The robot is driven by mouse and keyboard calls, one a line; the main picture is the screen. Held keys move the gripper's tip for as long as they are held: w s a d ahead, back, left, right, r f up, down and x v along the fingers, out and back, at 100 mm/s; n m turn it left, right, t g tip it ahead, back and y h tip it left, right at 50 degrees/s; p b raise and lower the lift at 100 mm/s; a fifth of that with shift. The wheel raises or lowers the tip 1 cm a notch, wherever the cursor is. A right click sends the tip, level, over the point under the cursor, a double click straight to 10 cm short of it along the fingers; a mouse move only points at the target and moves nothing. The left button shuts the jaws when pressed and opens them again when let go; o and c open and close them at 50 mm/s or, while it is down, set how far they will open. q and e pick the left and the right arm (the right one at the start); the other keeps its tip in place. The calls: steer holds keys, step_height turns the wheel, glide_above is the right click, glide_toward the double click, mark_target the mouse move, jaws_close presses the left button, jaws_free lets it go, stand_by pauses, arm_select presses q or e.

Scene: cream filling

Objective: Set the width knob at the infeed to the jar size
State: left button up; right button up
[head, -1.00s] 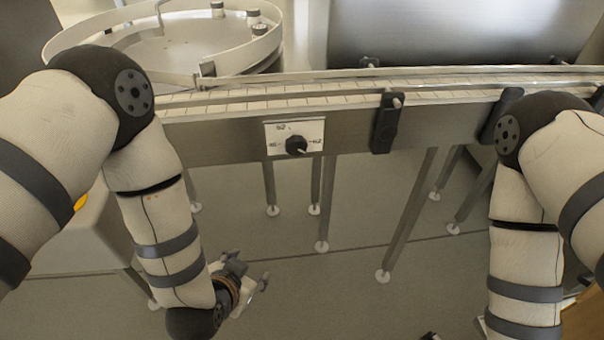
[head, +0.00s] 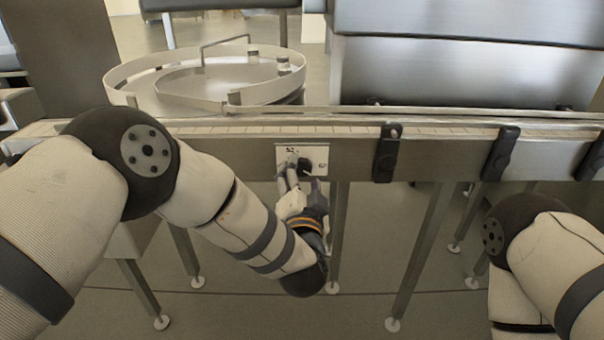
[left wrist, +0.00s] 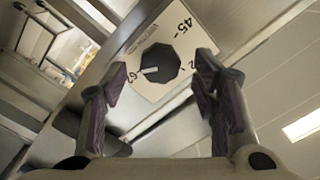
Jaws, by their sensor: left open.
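The width knob (head: 304,165) is black and sits on a white plate (head: 320,152) on the conveyor's front side. In the left wrist view the knob (left wrist: 160,60) is faceted; its white mark points left, toward the 62 label. The plate (left wrist: 180,18) there also shows 45 and a partly hidden third number. My left gripper (head: 299,181) is just in front of and below the plate and partly covers it. In the wrist view its open fingers (left wrist: 161,76) stand either side of the knob, with gaps visible. My right gripper is out of view.
The conveyor (head: 230,130) runs across the view, with black clamp brackets (head: 387,153) right of the plate. A round turntable (head: 125,80) with small jars (head: 284,65) stands behind at the left. Conveyor legs (head: 420,255) stand below.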

mark_target(302, 166)
arm_select(q)
steer(key=shift+w+f, duration=0.2)
steer(key=shift+w, duration=0.5)
steer(key=shift+w+r, duration=0.2)
steer(key=shift+w, duration=0.25)
steer(key=c, duration=1.2)
steer(key=shift+o, duration=0.2)
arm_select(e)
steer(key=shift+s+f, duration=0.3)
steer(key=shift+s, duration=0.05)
